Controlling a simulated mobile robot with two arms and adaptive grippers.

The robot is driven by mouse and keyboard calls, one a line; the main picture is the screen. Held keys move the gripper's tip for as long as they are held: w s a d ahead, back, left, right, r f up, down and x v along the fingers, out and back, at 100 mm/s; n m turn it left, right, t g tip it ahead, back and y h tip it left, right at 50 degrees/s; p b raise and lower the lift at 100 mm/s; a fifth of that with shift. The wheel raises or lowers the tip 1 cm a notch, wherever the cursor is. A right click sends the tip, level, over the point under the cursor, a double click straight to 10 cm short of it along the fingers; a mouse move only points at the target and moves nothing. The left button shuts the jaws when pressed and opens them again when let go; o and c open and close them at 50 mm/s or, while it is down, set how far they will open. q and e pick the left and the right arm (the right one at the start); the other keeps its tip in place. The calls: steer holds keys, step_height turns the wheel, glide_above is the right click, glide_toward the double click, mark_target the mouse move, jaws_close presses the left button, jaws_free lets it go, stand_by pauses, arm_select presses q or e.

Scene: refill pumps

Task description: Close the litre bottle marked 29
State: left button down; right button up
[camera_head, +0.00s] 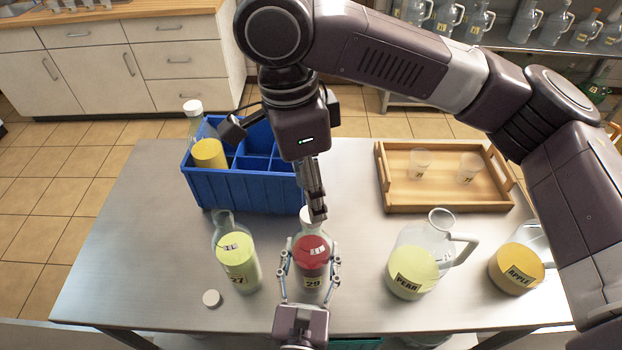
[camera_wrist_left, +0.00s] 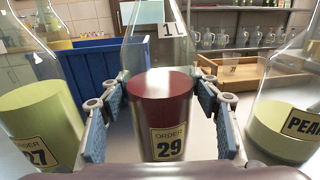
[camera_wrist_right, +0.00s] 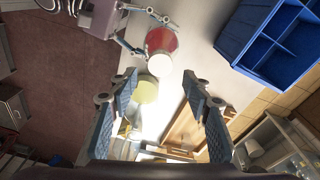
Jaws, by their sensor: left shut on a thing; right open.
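The litre bottle marked 29 (camera_head: 311,262) stands upright on the table with red liquid inside; its order label faces the left wrist view (camera_wrist_left: 165,125). My left gripper (camera_head: 309,268) is shut around its body from the front. A white cap (camera_wrist_right: 160,65) sits over its mouth, partly hidden in the head view (camera_head: 306,213) by my right gripper. My right gripper (camera_head: 317,210) comes down from above, open, its fingertips close to the cap. In the right wrist view the cap lies just beyond the open fingers (camera_wrist_right: 163,85). How tightly the cap sits cannot be told.
Bottle 27 (camera_head: 239,262) stands uncapped at left, with a loose white cap (camera_head: 211,298) near it. Pear (camera_head: 412,270) and apple (camera_head: 517,268) jugs stand right. A blue divided crate (camera_head: 240,190) and wooden tray (camera_head: 447,205) are behind.

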steer(key=n, duration=0.6)
steer(key=shift+r+n, duration=0.2)
steer(key=shift+n, duration=0.2)
steer(key=n, duration=0.7)
steer(key=shift+r, duration=0.2)
steer(key=n, duration=0.7)
steer(key=shift+d+r+y, duration=0.1)
steer(key=shift+r+y, duration=0.1)
steer(key=shift+y, duration=0.1)
steer(key=n, duration=0.7)
steer(key=shift+r, duration=0.2)
steer(key=n, duration=0.5)
steer(key=shift+r, duration=0.2)
steer(key=n, duration=0.5)
steer(key=shift+r+n, duration=0.15)
steer(key=shift+n, duration=0.15)
steer(key=n, duration=0.5)
steer(key=shift+r+y, duration=0.2)
steer(key=shift+y, duration=0.1)
steer(key=n, duration=0.7)
steer(key=shift+r, duration=0.2)
